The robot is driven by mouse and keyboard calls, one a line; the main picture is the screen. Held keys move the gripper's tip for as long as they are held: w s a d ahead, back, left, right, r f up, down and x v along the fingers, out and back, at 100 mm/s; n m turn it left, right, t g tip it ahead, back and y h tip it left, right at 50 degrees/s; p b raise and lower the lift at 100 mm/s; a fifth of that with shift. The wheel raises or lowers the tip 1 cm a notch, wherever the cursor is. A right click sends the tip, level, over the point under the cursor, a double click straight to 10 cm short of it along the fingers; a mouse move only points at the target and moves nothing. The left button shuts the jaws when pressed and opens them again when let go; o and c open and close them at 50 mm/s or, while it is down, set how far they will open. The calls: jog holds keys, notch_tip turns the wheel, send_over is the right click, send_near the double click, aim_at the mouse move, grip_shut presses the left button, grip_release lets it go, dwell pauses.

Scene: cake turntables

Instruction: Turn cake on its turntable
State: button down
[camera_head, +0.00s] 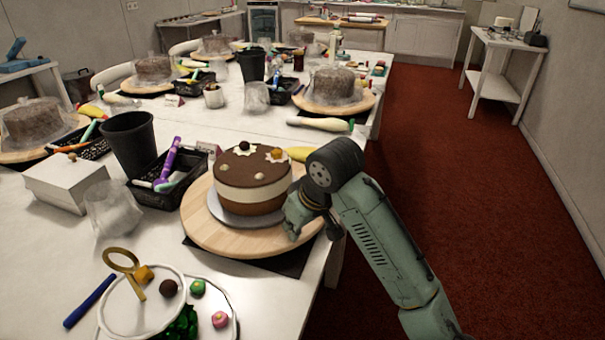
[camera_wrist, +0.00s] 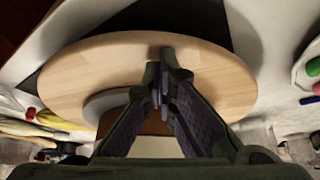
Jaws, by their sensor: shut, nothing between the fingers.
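The cake (camera_head: 252,180) is brown with a cream band and small decorations on top. It stands upright on a grey board (camera_head: 217,209) on the round wooden turntable (camera_head: 205,232) near the table's right edge. My gripper (camera_head: 294,234) is shut and empty, low at the turntable's right side, beside the cake. In the wrist view my gripper (camera_wrist: 160,92) points at the turntable's wooden top (camera_wrist: 80,80), between the cake board (camera_wrist: 103,103) and the rim. I cannot tell whether the fingertips touch the wood. The cake is mostly hidden behind the fingers there.
A black basket (camera_head: 165,195) with tubes and a black cup (camera_head: 131,142) stand left of the turntable. A white box (camera_head: 65,182) is further left. A ringed tray (camera_head: 150,320) with small decorations lies in front. Other wrapped cakes stand behind. The red floor at right is open.

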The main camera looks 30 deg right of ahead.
jog(key=shift+d, duration=0.15)
jog(key=shift+r, duration=0.1)
notch_tip(320, 180, up, 3)
jog(key=p, duration=0.2)
jog(key=shift+p, duration=0.3)
jog(key=shift+f, duration=0.2)
jog(key=a, duration=0.2)
jog(key=s+a, duration=0.1)
jog(key=a, duration=0.2)
jog(key=shift+s, duration=0.2)
jog(key=a, duration=0.1)
jog(key=w+a+p, duration=0.1)
jog(key=a, duration=0.1)
jog(key=w+a, duration=0.1)
jog(key=shift+w+a, duration=0.2)
jog(key=shift+a, duration=0.1)
jog(key=shift+f, duration=0.1)
